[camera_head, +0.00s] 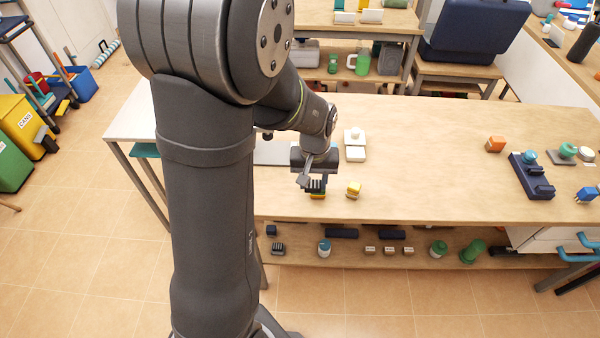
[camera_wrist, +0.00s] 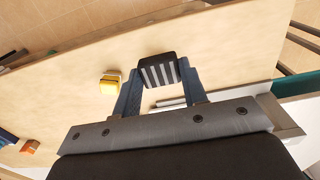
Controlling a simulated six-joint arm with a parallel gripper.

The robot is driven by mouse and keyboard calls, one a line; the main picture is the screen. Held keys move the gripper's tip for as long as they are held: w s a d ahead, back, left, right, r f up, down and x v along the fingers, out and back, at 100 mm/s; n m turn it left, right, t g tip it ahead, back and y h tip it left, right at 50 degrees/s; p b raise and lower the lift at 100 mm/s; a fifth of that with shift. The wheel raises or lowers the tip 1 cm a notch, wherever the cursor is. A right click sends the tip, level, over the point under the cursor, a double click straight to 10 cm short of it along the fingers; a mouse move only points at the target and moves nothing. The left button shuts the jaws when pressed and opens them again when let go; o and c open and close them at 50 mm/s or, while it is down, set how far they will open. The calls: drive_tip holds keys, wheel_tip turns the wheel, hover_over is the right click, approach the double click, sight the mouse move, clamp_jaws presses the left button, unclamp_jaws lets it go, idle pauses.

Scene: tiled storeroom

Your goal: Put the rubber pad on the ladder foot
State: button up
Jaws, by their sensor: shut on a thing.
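My gripper (camera_head: 316,180) is over the front part of the wooden table, toward its left. In the wrist view its two blue fingers (camera_wrist: 158,92) are shut on a black pad with light grey stripes (camera_wrist: 159,71), which looks like the rubber pad. The striped pad also shows in the head view (camera_head: 314,185). A yellow and orange piece (camera_head: 318,196) shows just below the pad; I cannot tell whether they touch. A similar yellow block (camera_head: 353,189) stands just right of the gripper, also seen in the wrist view (camera_wrist: 108,85). I cannot tell which piece is the ladder foot.
White pieces (camera_head: 355,152) stand behind the gripper. An orange block (camera_head: 495,144), a dark blue fixture (camera_head: 531,180) and a green-topped piece (camera_head: 567,151) stand at the right of the table (camera_head: 430,150). The middle of the table is clear. A lower shelf holds several small items.

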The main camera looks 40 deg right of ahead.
drive_tip(key=w+d+r, duration=0.2)
drive_tip(key=w+d, duration=0.1)
drive_tip(key=d, duration=0.4)
drive_tip(key=w+d+r, duration=0.3)
drive_tip(key=d, duration=0.5)
drive_tip(key=w+f, duration=0.2)
drive_tip(key=w, duration=0.1)
drive_tip(key=w+a+f, duration=0.1)
drive_tip(key=w+f, duration=0.1)
drive_tip(key=w, duration=0.2)
drive_tip(key=w+f, duration=0.3)
drive_tip(key=w, duration=0.1)
drive_tip(key=shift+a, duration=0.2)
drive_tip(key=shift+f, duration=1.95)
drive_tip(key=shift+f, duration=0.2)
drive_tip(key=o, duration=1)
drive_tip(key=shift+c, duration=0.2)
drive_tip(key=shift+r, duration=0.1)
